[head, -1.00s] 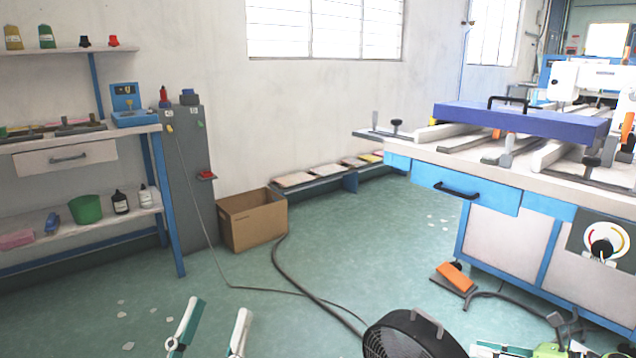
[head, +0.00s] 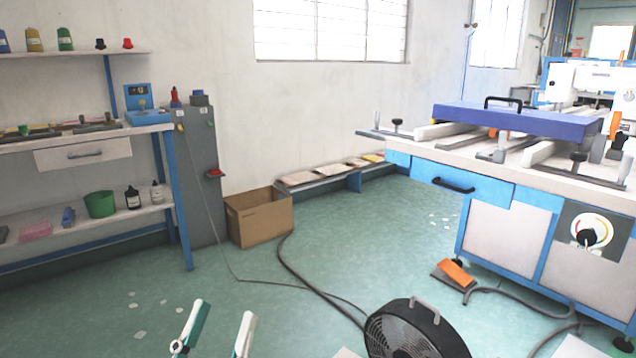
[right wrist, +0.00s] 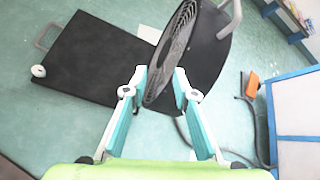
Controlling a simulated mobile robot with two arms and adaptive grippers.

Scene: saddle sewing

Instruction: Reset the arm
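My left gripper (head: 223,310) shows at the bottom edge of the head view. Its two white and teal fingers are apart, with only floor visible between them. My right gripper (right wrist: 160,77) shows in the right wrist view. Its fingers are apart, with the black fan (right wrist: 176,50) seen between and beyond the fingertips; I cannot tell how near it is. The fan also shows in the head view (head: 405,335) at the bottom. My right gripper does not show in the head view.
A workbench (head: 475,165) with a blue-purple bar (head: 515,120) stands at the right. An orange foot pedal (head: 456,272) lies by it. A cardboard box (head: 260,218), grey cabinet (head: 200,170) and shelf (head: 85,218) stand left.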

